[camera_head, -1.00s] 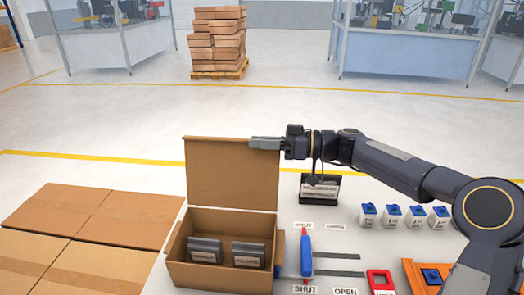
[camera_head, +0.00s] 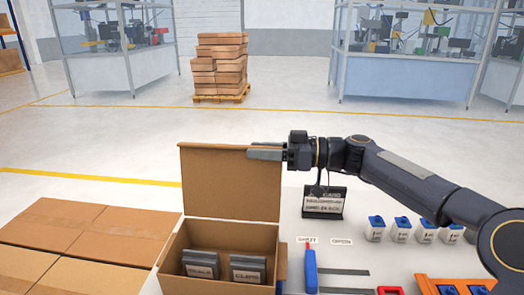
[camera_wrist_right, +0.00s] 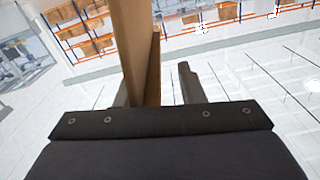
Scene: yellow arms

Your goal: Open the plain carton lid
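The plain brown carton (camera_head: 215,242) stands on the table with its lid (camera_head: 232,184) upright along its far edge. Two dark labelled packs lie inside: a left pack (camera_head: 202,263) and a right pack (camera_head: 248,268). My right gripper (camera_head: 264,152) is at the lid's upper right corner. In the right wrist view, the lid (camera_wrist_right: 138,50) stands between the fingers of the right gripper (camera_wrist_right: 155,90), close to the left finger; a gap shows beside the right finger, so it is open. My left gripper is not in view.
Closed cartons (camera_head: 60,238) lie left of the open one. At right are a black sign (camera_head: 324,203), a blue-handled slider (camera_head: 311,270), several white blue-topped containers (camera_head: 400,231) and an orange tray (camera_head: 425,287).

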